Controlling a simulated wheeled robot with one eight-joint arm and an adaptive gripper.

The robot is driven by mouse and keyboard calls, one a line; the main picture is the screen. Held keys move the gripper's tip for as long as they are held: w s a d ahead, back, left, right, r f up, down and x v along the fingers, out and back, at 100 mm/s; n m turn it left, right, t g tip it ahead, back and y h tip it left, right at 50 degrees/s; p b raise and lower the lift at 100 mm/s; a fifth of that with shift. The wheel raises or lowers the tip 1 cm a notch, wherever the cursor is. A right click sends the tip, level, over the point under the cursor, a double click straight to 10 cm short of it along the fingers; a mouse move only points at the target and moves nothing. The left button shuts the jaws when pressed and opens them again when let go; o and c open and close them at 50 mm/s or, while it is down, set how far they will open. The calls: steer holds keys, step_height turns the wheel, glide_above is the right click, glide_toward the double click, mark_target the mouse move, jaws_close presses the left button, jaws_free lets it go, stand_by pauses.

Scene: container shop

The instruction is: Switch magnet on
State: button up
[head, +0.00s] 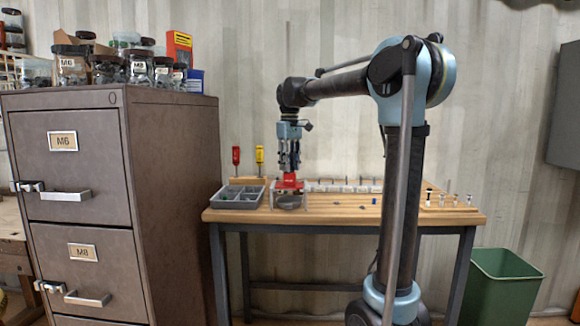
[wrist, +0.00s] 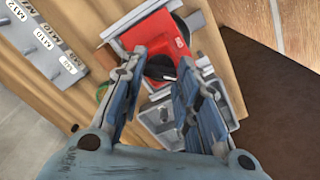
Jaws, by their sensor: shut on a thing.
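The red magnet (head: 289,182) stands on the workbench, just right of the grey tray in the head view. In the wrist view its red body (wrist: 157,34) shows between and beyond my fingertips, with a black knob (wrist: 161,69) on it. My gripper (head: 289,168) points down onto the magnet from above. In the wrist view my gripper's blue fingers (wrist: 162,62) stand on either side of the knob, and it is shut on the knob. The fingers partly hide the knob, and its turn position cannot be read clearly.
The grey divided tray (head: 239,197) is close left of the magnet on the wooden workbench (head: 330,212). Red (head: 236,157) and yellow (head: 259,156) screwdrivers stand behind it. A labelled rack (head: 343,188) lies at the back. A filing cabinet (head: 170,190) stands left, a green bin (head: 503,285) right.

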steer(key=n, duration=0.4)
steer(key=shift+n, duration=0.3)
steer(key=n, duration=0.4)
stand_by(0.3)
steer(key=o, duration=1.1)
steer(key=shift+c, duration=0.2)
step_height(320, 180, up, 12)
